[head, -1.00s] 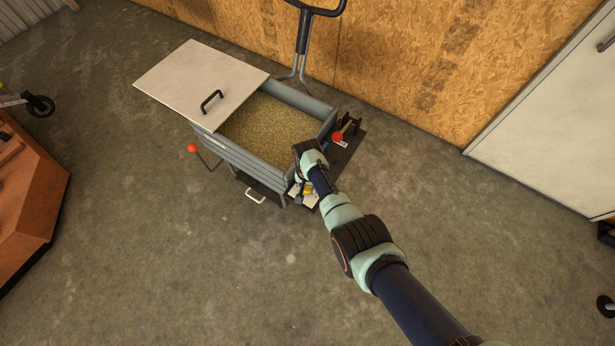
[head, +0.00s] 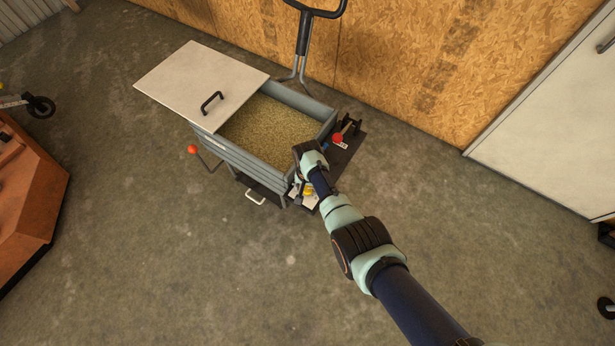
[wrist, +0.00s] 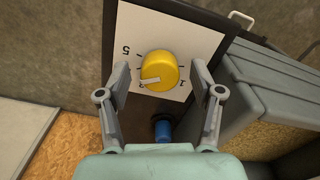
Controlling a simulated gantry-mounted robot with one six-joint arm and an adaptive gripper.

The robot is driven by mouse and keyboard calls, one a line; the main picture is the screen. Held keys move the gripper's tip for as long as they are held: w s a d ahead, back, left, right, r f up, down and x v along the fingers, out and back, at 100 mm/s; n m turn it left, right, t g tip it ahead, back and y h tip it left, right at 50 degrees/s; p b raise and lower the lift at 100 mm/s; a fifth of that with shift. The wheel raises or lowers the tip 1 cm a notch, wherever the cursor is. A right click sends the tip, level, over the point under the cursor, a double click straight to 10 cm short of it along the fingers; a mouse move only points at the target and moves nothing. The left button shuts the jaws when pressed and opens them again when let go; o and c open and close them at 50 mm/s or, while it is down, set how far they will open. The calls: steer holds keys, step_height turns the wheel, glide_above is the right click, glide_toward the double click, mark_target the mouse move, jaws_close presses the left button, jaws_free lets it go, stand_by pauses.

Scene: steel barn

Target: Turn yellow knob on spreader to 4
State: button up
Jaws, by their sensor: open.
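The yellow knob (wrist: 160,66) sits on a white dial plate (wrist: 203,38) in the wrist view. A 5 shows at the upper left of the dial and a 1 at the lower right. My gripper (wrist: 160,74) is open, with one finger on each side of the knob; contact is unclear. In the head view the yellow knob (head: 307,191) shows small at the near right corner of the grey spreader (head: 241,159), beside my gripper (head: 302,189).
A blue part (wrist: 163,130) stands below the dial in the wrist view. The hopper holds grain (head: 265,128) under a partly open white lid (head: 185,75). A red knob (head: 337,138) and a red-orange ball handle (head: 192,149) are nearby. Open concrete floor lies in front.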

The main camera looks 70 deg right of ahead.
step_height(320, 180, up, 12)
stand_by(0.3)
stand_by(0.5)
steer(key=w+a+r+n+t+h, duration=0.1)
steer(key=w+a+r+n+t, duration=0.25)
steer(key=w+a+r, duration=0.45)
steer(key=w+a+r+n+t+h, duration=0.2)
steer(key=w+a+r+n, duration=0.3)
steer(key=a, duration=0.6)
steer(key=s+a+r+n+t+y+p, duration=0.15)
steer(key=a+r+n+t, duration=0.25)
steer(key=a+r, duration=0.55)
steer(key=s+a+r+n+t+y+p, duration=0.1)
steer(key=s+a+r+n+t+y, duration=0.15)
steer(key=a+r+n, duration=0.65)
step_height(320, 180, up, 34)
steer(key=a+m+h+p, duration=0.1)
steer(key=m+p, duration=0.4)
steer(key=p, duration=3.1)
steer(key=shift+a+r+t+p, duration=0.2)
steer(key=shift+a+t+p, duration=0.2)
steer(key=shift+a, duration=0.05)
